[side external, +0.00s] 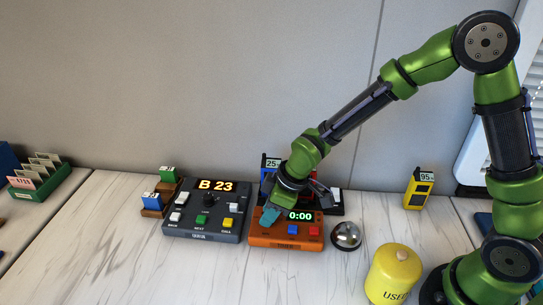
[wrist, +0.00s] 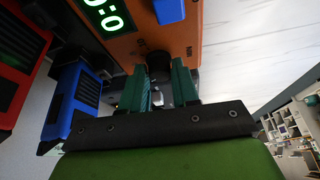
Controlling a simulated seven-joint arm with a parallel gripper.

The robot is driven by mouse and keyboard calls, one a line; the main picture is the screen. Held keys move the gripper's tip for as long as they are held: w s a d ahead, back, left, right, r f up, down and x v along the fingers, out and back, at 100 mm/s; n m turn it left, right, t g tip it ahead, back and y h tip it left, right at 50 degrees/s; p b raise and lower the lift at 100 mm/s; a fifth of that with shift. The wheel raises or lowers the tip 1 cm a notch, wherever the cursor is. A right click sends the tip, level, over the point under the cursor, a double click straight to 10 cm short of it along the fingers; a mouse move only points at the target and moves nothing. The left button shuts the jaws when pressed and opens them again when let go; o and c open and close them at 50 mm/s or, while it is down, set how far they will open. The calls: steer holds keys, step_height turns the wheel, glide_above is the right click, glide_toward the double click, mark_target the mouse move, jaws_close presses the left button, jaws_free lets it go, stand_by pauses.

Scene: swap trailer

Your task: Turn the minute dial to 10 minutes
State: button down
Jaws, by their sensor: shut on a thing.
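The orange timer (side external: 286,240) sits on the counter with a green display (side external: 300,216) reading 0:00, and blue and red buttons on its front. My gripper (side external: 270,216) reaches down onto the timer's upper left part. In the wrist view its teal fingers (wrist: 166,84) are shut on a dark dial (wrist: 158,64), close to the orange face (wrist: 150,20) with a "MIN" label beside it. Most of the dial is hidden between the fingers, and its pointer cannot be made out.
The dark console (side external: 205,222) showing "B 23" stands just left of the timer. A bell (side external: 347,235) and a yellow canister (side external: 393,272) stand to the right. Red and blue devices, one reading 25 (side external: 272,163), stand close behind my gripper. A yellow device (side external: 418,188) stands farther right.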

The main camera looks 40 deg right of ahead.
steer(key=m, duration=0.2)
steer(key=m+h, duration=0.1)
steer(key=shift+s+a+m+t, duration=0.2)
steer(key=shift+m+t, duration=0.1)
steer(key=shift+m, duration=0.1)
steer(key=m+h, duration=0.2)
steer(key=m, duration=0.2)
steer(key=shift+a+m, duration=0.1)
steer(key=shift+m, duration=0.2)
steer(key=m+h, duration=0.1)
steer(key=m, duration=0.3)
steer(key=shift+w+h, duration=0.1)
steer(key=shift+h, duration=0.3)
steer(key=shift+a+m+g+h, duration=0.1)
steer(key=shift+m+g+h, duration=0.45)
steer(key=shift+m, duration=1.55)
steer(key=c, duration=0.9)
jaws_free()
